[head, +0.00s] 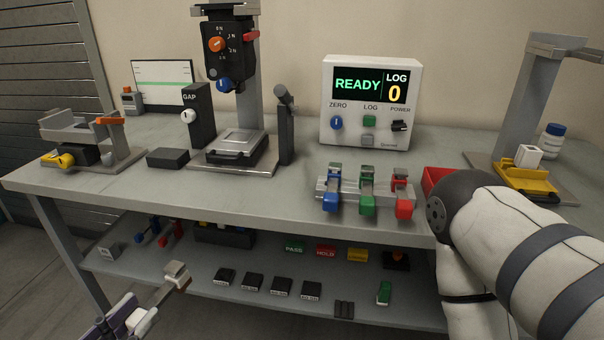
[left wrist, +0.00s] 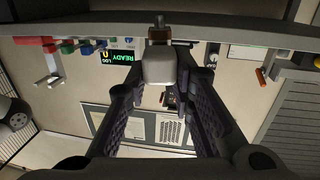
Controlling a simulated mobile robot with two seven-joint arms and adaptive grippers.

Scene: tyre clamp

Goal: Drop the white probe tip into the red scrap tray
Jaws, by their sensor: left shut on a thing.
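My left gripper (head: 122,318) is at the lower left of the head view, in front of the bench. Its dark purple fingers are shut on the white probe tip (left wrist: 158,68), a pale block with a brown section and a greyish end pointing away from the fingers. The red scrap tray (head: 432,179) is on the right part of the bench top, mostly hidden behind my right arm. The left gripper is well to the left of the tray and apart from it. My right gripper is not visible; only its arm shows.
A rack with blue, green and red clamps (head: 366,190) stands left of the tray. Behind it is the READY display box (head: 370,105). A yellow holder (head: 527,180) with a white block is at right. The lower shelf (head: 200,278) holds several small parts.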

